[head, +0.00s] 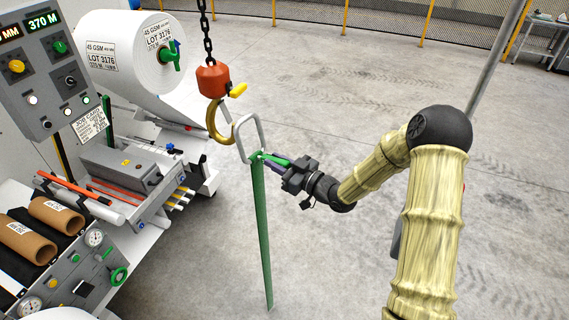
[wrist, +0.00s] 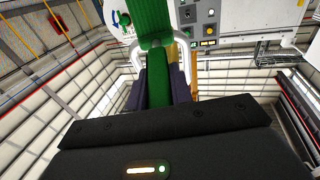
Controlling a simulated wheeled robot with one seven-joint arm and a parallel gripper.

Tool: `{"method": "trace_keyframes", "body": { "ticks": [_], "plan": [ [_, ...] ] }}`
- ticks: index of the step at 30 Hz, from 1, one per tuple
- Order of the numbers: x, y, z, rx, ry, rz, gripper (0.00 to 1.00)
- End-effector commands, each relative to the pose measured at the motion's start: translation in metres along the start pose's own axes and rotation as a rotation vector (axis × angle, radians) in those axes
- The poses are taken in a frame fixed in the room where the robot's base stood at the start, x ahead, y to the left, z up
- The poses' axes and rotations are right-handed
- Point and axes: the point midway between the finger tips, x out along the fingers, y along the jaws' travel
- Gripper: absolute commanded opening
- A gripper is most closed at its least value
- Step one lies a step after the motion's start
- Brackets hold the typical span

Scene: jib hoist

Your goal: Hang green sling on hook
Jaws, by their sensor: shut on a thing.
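The green sling (head: 262,230) hangs straight down from my gripper (head: 262,158) in the head view, with a pale metal ring (head: 240,130) standing up at its top. My gripper is shut on the sling just below the ring.
A black chain (head: 206,35) carries the hook block. A machine with a control panel (head: 45,75), a white roll (head: 125,60) and brown cores (head: 57,215) stands at the left. Open concrete floor (head: 340,80) lies behind and to the right.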

Motion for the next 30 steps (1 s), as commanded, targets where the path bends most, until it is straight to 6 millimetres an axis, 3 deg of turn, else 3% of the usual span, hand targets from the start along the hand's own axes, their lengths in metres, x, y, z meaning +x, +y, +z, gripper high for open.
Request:
{"method": "trace_keyframes", "body": {
  "ticks": [14, 30],
  "plan": [
    [0.005, -0.001, 0.000, -0.002, 0.004, 0.000, 0.00],
    [0.033, -0.009, 0.002, -0.002, 0.005, -0.001, 0.00]
  ]
}}
